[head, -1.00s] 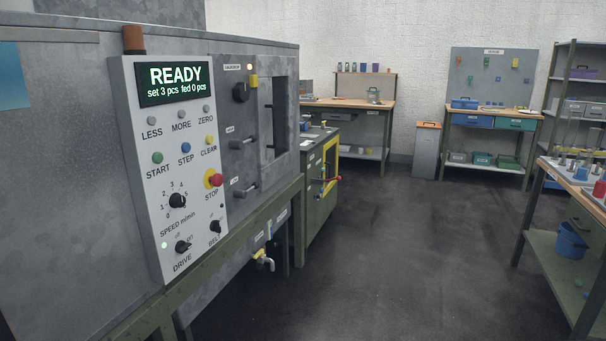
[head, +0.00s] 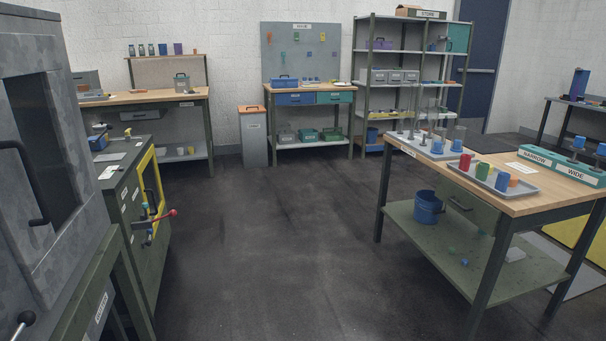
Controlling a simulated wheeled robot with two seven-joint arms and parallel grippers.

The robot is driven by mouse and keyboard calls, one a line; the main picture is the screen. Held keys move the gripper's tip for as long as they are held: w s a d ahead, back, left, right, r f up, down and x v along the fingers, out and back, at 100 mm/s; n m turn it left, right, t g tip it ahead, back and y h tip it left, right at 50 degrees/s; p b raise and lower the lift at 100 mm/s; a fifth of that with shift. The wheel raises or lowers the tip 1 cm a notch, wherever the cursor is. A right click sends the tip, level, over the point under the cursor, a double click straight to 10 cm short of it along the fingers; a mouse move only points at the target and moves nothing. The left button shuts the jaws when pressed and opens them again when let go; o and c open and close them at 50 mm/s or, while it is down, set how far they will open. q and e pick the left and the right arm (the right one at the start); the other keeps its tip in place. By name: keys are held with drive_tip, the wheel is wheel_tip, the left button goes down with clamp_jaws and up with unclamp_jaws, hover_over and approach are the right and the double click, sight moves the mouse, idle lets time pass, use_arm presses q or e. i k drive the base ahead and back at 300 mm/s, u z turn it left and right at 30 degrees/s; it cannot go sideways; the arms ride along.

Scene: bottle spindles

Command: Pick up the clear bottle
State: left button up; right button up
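Tall clear, see-through shapes (head: 433,112) stand among thin spindles on a grey tray (head: 420,150) at the back left of the right-hand wooden table. A shorter clear one (head: 459,132) stands close to the tray's right end. They are small and faint, so I cannot tell which is the clear bottle. Neither of my grippers is in view.
The wooden table (head: 550,200) also bears a tray with red, green and blue cups (head: 483,171) and a teal block labelled NARROW and WIDE (head: 562,165). A blue bucket (head: 427,207) is on its lower shelf. A grey machine (head: 45,180) stands left. The floor (head: 270,250) between is clear.

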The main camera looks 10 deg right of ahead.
sight(434, 105)
drive_tip(key=z, duration=0.7)
drive_tip(key=i, duration=2.95)
drive_tip(key=z, duration=0.55)
drive_tip(key=i, duration=0.65)
drive_tip(key=z, duration=0.15)
